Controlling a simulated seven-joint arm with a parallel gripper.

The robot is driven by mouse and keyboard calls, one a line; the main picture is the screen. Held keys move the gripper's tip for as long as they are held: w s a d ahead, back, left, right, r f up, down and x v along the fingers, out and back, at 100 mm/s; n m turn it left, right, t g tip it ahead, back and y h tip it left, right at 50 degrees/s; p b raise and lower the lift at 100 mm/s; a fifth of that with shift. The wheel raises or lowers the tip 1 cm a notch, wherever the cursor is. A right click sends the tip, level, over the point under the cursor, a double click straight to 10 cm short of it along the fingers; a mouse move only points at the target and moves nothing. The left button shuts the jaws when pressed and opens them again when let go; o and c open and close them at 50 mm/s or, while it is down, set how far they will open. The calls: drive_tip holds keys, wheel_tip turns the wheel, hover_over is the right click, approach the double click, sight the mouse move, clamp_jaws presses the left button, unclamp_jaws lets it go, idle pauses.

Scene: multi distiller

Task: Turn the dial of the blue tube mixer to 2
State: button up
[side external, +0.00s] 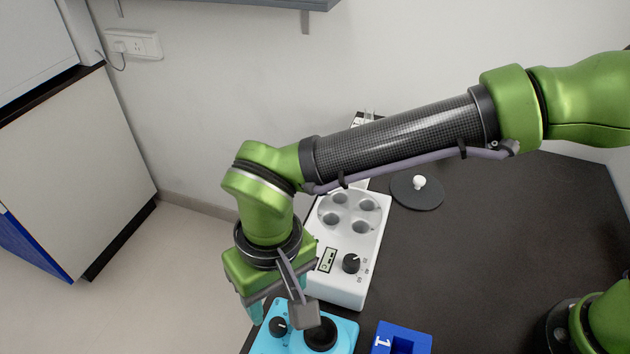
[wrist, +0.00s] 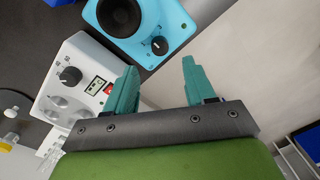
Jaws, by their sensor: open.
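The blue tube mixer (side external: 262,343) stands at the table's front edge in the side view, partly hidden by my wrist. It has a round black cup (side external: 320,334) and a smaller black dial (side external: 278,326) to the left of it. In the wrist view the mixer (wrist: 180,22) is at the top, with the dial (wrist: 159,45) near its lower corner; the white pointer mark is small and its setting cannot be read. My gripper (wrist: 160,75) is open with nothing between its green fingers. It is apart from the dial, which lies beyond the fingertips. In the side view my gripper (side external: 257,305) is beside the mixer's left end.
A white multi-well device (side external: 372,270) with a black knob (side external: 351,263) stands behind the mixer. A blue block (side external: 416,343) marked 1 is to its right. A black disc (side external: 432,198) with a white knob lies farther back. The dark table (side external: 490,240) is clear on the right.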

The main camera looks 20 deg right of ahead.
wheel_tip(320, 180, up, 10)
drive_tip(key=shift+d, duration=0.25)
drive_tip(key=w+d+r+t+y, duration=0.1)
drive_tip(key=w+d+t+y, duration=0.15)
drive_tip(key=d, duration=1.75)
drive_tip(key=s+d+m+t, duration=0.2)
drive_tip(key=d+m, duration=0.1)
drive_tip(key=d, duration=0.6)
drive_tip(key=s+d+r+m+t+h, duration=0.1)
drive_tip(key=s+d+m+t, duration=0.2)
drive_tip(key=d, duration=0.6)
drive_tip(key=shift+d+r, duration=0.2)
drive_tip(key=shift+d, duration=0.2)
